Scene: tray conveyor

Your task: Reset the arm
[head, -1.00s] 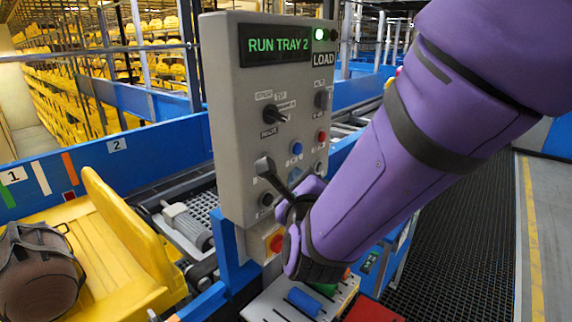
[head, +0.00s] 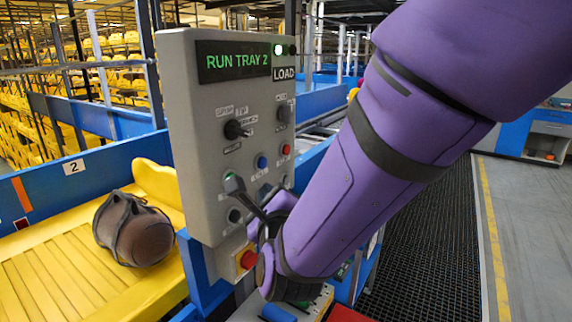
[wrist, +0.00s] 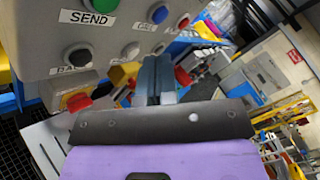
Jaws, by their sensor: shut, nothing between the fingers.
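My gripper (head: 250,206) is in front of the lower part of the grey control panel (head: 190,130), its dark fingers pointing up and left. In the wrist view, the fingers (wrist: 158,78) are together with nothing between them, below the panel's buttons. The fingertips look clear of the buttons in the wrist view.
A yellow tray (head: 60,275) carrying a brown strapped ball (head: 140,238) is left of the panel on the conveyor. A red stop button (head: 247,259) sits below the panel, close to my gripper. A dark grated floor (head: 425,240) lies to the right.

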